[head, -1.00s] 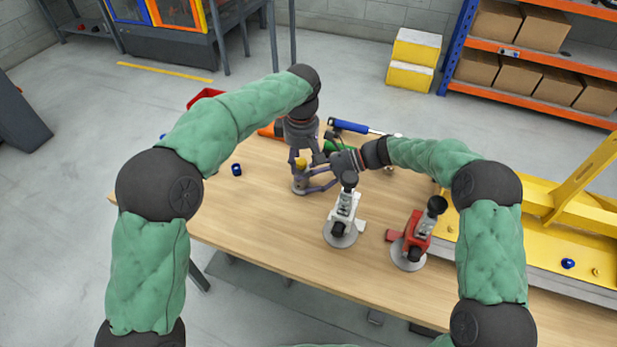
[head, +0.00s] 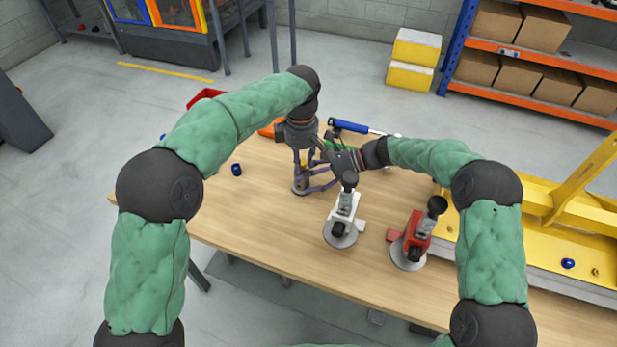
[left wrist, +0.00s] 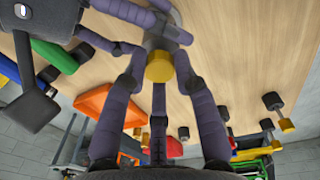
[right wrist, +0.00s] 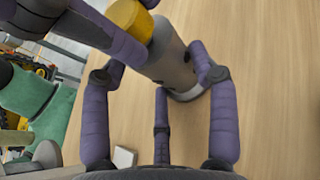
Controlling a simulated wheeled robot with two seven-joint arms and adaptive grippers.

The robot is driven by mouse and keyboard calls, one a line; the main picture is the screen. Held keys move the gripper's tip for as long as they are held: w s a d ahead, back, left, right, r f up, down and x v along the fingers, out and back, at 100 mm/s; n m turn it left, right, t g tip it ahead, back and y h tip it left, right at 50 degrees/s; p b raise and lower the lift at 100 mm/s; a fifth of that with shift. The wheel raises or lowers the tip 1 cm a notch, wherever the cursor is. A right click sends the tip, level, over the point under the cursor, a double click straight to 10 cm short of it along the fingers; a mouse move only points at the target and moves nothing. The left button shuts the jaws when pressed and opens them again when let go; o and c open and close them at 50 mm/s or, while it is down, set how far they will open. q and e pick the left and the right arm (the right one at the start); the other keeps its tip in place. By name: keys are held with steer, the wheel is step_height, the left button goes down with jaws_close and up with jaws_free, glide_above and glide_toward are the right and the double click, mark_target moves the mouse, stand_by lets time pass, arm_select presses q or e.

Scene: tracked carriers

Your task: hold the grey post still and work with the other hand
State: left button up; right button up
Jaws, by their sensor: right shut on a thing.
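The grey post (head: 299,188) stands upright on the wooden table and has a yellow cap (head: 304,160) on top. In the right wrist view the post (right wrist: 172,68) sits between my right fingers, below the cap (right wrist: 130,20). My right gripper (head: 311,181) is shut on the post from the right. My left gripper (head: 304,167) points down from above. In the left wrist view its fingers stand apart on either side of the yellow cap (left wrist: 160,67), and I see no clear grip on it.
A white clamp-like device (head: 342,220) and a red one (head: 412,240) stand in front and to the right. A blue-handled tool (head: 350,127) and a red bin (head: 206,95) are behind. The table's front left is clear.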

arm_select(q)
steer(key=m, duration=0.3)
steer(key=shift+m, duration=0.3)
steer(key=shift+c, duration=0.4)
steer(key=m, duration=0.4)
steer(key=shift+m, duration=1.1)
steer(key=shift+s, duration=0.1)
steer(key=shift+m, duration=1.1)
steer(key=m, duration=0.7)
steer(key=shift+f, duration=0.1)
steer(key=shift+m, duration=0.3)
